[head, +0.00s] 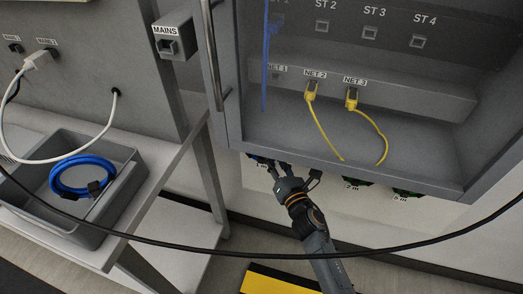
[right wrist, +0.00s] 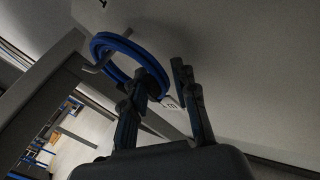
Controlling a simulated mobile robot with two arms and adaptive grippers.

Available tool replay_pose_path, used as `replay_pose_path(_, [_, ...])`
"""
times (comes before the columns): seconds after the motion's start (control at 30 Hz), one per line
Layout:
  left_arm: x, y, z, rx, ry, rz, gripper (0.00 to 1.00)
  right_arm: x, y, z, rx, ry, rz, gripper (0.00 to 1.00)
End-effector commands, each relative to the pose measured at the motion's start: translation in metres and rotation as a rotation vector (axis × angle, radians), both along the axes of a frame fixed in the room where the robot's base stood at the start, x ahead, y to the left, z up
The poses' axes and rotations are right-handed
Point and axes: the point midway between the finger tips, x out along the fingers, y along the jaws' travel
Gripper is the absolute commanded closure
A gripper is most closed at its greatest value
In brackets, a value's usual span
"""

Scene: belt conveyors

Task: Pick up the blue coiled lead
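A blue coiled lead (right wrist: 104,42) hangs on a hook on a pale wall in the right wrist view. In the head view only a little blue (head: 256,158) shows under the cabinet edge. My right gripper (head: 277,167) reaches up to that spot. In the right wrist view its two fingers (right wrist: 160,74) are apart, with the lower right of the coil and a dark connector between or just behind them; contact is unclear. Another blue coiled lead (head: 62,187) lies in a grey bin (head: 124,190) at the left. My left gripper is not in view.
Green leads (head: 406,194) hang under the cabinet (head: 300,140) to the right. Yellow leads (head: 316,121) are plugged inside it. A black cable (head: 190,247) crosses the view in front of my right arm. A grey table frame (head: 180,150) stands left of the gripper.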

Motion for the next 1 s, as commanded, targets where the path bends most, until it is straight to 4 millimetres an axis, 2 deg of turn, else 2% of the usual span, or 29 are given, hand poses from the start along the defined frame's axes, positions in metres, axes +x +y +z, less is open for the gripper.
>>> replay_pose_path(0.1, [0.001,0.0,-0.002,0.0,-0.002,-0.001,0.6,0.01,0.004,0.0,0.001,0.0,0.001,0.72])
replay_pose_path(0.33, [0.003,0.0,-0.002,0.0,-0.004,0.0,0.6,0.011,0.004,0.0,0.001,0.001,0.0,0.72])
replay_pose_path(0.37, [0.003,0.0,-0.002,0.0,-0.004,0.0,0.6,0.011,0.004,0.0,0.001,0.001,0.0,0.76])
replay_pose_path(0.47, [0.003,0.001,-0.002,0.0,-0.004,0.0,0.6,0.011,0.004,0.0,0.001,0.001,0.0,0.96])
replay_pose_path(0.5, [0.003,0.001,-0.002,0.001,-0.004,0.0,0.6,0.011,0.004,0.0,0.001,0.001,0.0,1.0])
replay_pose_path(0.83, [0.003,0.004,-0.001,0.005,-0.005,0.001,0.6,0.011,0.004,0.001,0.001,-0.001,0.0,1.0])
replay_pose_path(1.0, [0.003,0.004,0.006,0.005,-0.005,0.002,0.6,0.011,0.004,0.01,0.001,-0.001,0.0,1.0])
